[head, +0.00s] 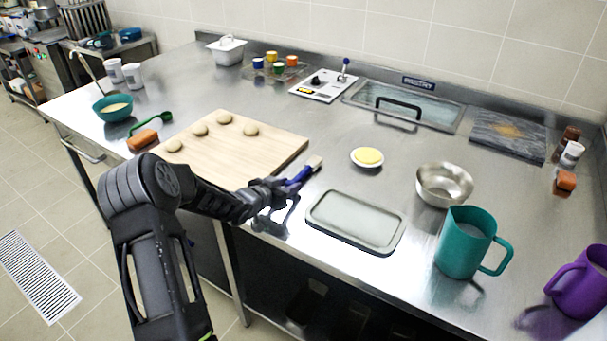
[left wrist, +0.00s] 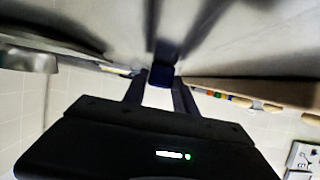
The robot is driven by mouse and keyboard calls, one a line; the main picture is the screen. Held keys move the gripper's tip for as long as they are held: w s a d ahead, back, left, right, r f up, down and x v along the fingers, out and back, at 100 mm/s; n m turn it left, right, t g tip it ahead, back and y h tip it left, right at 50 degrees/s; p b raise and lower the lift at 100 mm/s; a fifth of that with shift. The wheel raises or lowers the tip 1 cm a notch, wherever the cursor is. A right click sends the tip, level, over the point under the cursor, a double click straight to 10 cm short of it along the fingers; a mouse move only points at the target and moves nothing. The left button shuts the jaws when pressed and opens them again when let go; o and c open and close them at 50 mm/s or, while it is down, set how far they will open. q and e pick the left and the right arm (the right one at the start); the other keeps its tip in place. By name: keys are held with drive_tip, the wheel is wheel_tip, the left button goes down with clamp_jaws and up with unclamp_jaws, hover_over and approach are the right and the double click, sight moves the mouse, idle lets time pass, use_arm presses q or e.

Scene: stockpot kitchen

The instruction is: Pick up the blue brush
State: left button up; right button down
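The blue brush (head: 300,175), with a blue handle and pale bristles, is just right of the wooden board near the counter's front edge. Its bristle end points away to the upper right. My left gripper (head: 283,189) is at the near end of the handle. In the left wrist view, the dark blue handle (left wrist: 161,76) sits between my left fingertips, which appear to press on both its sides. I cannot tell whether the brush touches the counter. My right gripper is not in view.
The wooden board (head: 235,165) with several dough pieces lies left of the brush. A grey tray (head: 356,222) lies to its right, with a small dish (head: 367,165) behind. A steel bowl (head: 444,184) and teal jug (head: 466,243) stand further right.

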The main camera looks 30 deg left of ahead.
use_arm(q)
clamp_jaws()
drive_tip(key=shift+r, duration=0.1)
wheel_tip(320, 180, up, 10)
drive_tip(key=shift+f, duration=0.1)
idle(0.6)
idle(0.4)
